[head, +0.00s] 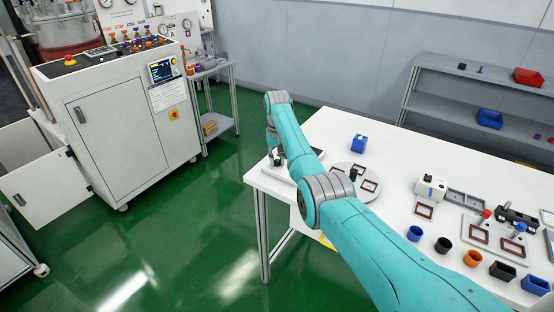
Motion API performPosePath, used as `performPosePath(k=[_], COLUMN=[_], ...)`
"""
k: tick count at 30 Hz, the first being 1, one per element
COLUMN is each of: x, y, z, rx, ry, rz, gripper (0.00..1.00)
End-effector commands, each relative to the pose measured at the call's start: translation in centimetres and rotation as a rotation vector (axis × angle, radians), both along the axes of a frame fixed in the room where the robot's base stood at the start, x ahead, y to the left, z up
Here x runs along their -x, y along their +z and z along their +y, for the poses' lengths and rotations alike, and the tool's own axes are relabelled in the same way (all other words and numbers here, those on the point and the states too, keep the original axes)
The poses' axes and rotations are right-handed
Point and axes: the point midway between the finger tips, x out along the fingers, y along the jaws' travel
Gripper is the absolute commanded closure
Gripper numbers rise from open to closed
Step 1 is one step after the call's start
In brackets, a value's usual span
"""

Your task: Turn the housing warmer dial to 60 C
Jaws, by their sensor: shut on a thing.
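The housing warmer (319,152) appears to be the low white unit with a dark top plate at the table's left corner. My arm covers much of it. My gripper (276,161) points down at the left end of this unit. It is shut, and from its place the thing in it appears to be the warmer dial. The dial itself is hidden by the fingers, and its scale and setting are too small to read.
A round grey plate (372,189) with dark-red frames lies on the table (330,123). Several small cups and fixtures stand at the right. A white cabinet (115,130) stands left, across open green floor.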

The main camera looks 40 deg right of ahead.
Motion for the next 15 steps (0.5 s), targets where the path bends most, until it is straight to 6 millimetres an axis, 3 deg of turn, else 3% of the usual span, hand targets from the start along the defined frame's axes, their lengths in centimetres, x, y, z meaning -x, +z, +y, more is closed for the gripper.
performPosePath(k=[15], x=[-0.01], y=[0.01], z=[-0.03], rx=[0.0], ry=[-0.489], rz=[-0.001], gripper=[1.0])
